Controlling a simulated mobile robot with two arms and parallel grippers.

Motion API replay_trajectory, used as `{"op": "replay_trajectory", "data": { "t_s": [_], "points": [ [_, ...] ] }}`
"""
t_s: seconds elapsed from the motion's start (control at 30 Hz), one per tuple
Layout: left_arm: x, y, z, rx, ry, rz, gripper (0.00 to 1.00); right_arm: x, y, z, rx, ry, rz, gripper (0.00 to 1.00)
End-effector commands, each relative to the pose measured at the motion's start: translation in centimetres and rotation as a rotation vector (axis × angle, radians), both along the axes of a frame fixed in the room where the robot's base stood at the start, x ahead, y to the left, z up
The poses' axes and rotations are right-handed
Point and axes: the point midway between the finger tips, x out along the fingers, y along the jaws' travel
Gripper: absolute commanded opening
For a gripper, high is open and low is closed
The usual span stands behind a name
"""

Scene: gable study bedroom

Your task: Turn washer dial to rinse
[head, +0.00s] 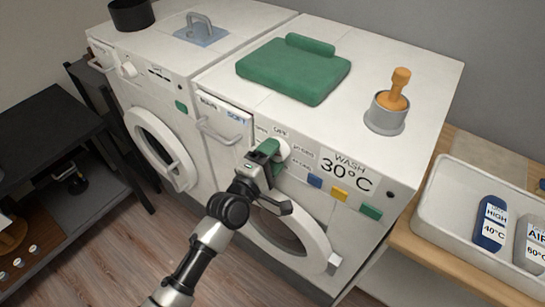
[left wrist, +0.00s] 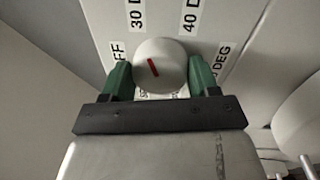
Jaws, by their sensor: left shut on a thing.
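The washer (head: 330,228) is the right-hand of two white machines, with a "WASH 30°C" panel on its front. Its white round dial (head: 283,149) sits on the front panel, partly hidden by my left gripper (head: 270,158). In the left wrist view the dial (left wrist: 168,58) shows a short red mark, tilted with its top to the left. The green fingers are shut on the dial, one on each side. Labels around it include "30 D", "40 D", "FF" and "DEG"; those below are mostly hidden by the gripper. My right gripper is not in view.
A green folded cloth (head: 290,72) and a grey pot with an orange handle (head: 386,115) are on top of the washer. Coloured blocks (head: 340,194) run under the panel. The round door (head: 313,230) is below my arm. A white tray (head: 432,209) stands at right.

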Motion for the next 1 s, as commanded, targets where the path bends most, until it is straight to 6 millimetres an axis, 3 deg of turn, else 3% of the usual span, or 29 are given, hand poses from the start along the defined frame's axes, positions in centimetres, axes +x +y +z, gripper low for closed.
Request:
{"op": "replay_trajectory", "data": {
  "t_s": [1.0],
  "points": [
    [0.17,0.25,-0.29,0.785,-0.568,-0.002,0.37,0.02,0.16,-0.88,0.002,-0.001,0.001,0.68]
  ]
}}
